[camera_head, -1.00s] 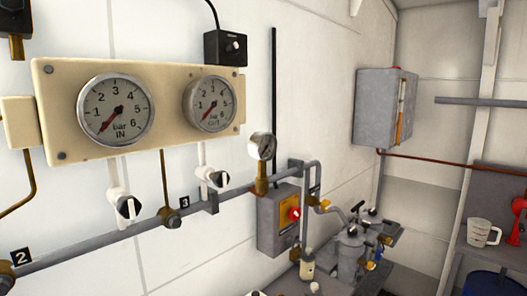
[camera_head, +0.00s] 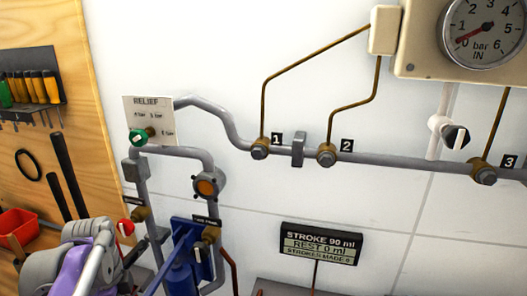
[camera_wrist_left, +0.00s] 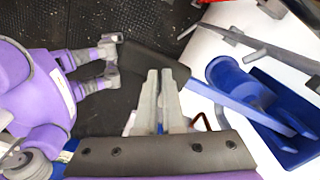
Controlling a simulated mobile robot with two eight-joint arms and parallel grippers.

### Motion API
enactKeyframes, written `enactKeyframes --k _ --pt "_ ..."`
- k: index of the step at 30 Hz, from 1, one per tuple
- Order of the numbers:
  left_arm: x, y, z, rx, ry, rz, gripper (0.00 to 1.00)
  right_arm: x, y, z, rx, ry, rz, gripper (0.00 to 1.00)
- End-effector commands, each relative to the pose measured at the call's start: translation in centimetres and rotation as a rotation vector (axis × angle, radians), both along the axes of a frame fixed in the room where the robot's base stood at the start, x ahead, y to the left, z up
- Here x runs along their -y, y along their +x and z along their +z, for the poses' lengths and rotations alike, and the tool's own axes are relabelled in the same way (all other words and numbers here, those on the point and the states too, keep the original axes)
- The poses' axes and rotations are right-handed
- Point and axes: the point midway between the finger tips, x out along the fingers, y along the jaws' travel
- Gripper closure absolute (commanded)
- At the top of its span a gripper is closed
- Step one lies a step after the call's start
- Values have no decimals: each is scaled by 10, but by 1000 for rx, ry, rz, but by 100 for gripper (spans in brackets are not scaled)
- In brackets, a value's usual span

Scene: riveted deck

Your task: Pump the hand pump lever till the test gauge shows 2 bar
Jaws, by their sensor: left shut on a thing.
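The blue hand pump (camera_head: 185,263) stands at the lower left in the head view, partly cut off. In the left wrist view its blue lever (camera_wrist_left: 222,98) runs to a black grip (camera_wrist_left: 155,60). My left gripper (camera_wrist_left: 158,76) is shut on this grip; its fingers hide part of it. My left arm shows at the lower left of the head view, its fingertips out of that view. A sign (camera_head: 320,244) reads stroke 90 ml, rest 0 ml, strokes made 0. My right gripper is not seen.
A relief plate (camera_head: 149,120) with a green knob (camera_head: 138,137) is above the pump. A red-handled valve (camera_head: 126,228) and grey pipes are close to my left arm. A wooden tool board (camera_head: 70,60) and a red bin (camera_head: 17,228) are at the left.

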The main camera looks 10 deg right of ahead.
Motion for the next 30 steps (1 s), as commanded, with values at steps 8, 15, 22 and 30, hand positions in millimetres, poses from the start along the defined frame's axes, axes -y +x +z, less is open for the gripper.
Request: enactKeyframes --k 8,15,22,30 --pt "-1 -1 -31 -5 1 1 100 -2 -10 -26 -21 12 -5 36" --pt "-1 -1 -39 -4 2 1 100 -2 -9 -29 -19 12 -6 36" --pt "-1 -1 -17 -2 1 1 100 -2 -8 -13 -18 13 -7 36" --pt "0 0 17 0 1 0 100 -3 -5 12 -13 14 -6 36"
